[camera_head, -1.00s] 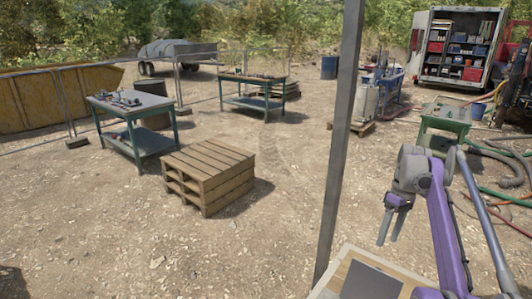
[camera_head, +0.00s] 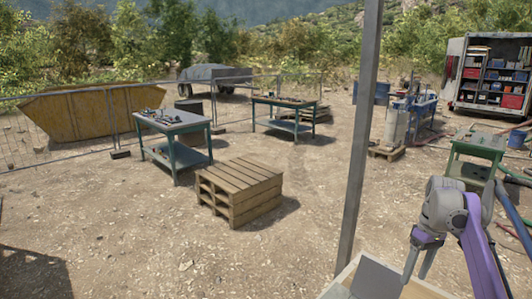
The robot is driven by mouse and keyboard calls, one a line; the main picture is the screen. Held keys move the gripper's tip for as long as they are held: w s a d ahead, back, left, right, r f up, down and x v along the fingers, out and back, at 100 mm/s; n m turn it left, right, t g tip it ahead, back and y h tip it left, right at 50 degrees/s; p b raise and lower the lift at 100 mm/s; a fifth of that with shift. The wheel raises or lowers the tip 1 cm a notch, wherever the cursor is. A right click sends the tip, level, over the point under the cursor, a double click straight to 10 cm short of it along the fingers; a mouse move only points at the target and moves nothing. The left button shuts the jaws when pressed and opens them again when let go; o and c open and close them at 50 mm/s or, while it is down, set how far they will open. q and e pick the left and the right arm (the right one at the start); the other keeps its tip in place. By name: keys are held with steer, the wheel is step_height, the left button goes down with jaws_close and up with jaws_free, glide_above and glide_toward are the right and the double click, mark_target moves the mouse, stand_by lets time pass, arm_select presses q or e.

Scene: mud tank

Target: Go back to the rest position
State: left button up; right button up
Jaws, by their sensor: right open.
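My right gripper (camera_head: 416,262) hangs at the lower right on its purple and grey arm. Its two fingers point down and stand apart, with nothing seen between them. In the picture it is just above a light wooden tray or box edge (camera_head: 420,290) with a grey panel (camera_head: 374,281) at the bottom edge. My left gripper is out of view.
A grey post (camera_head: 361,140) stands upright left of my right gripper. A stack of wooden pallets (camera_head: 240,190) lies on open gravel. Workbenches (camera_head: 172,121) (camera_head: 284,103) stand behind it. A green table (camera_head: 478,147) is at right, near hoses and a shelved trailer (camera_head: 488,75).

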steer(key=s+a+f+m+t+h, duration=0.15)
steer(key=s+a, duration=0.25)
steer(key=a, duration=0.4)
steer(key=s+a+f+t, duration=0.2)
steer(key=s+a, duration=0.1)
steer(key=a, duration=0.4)
steer(key=s+a+f+m+t, duration=0.1)
steer(key=s+a+f+t, duration=0.2)
steer(key=s+a+f, duration=0.6)
steer(key=s+f, duration=0.2)
steer(key=s, duration=0.2)
steer(key=shift+f+m+t, duration=0.2)
steer(key=shift+m+t, duration=0.15)
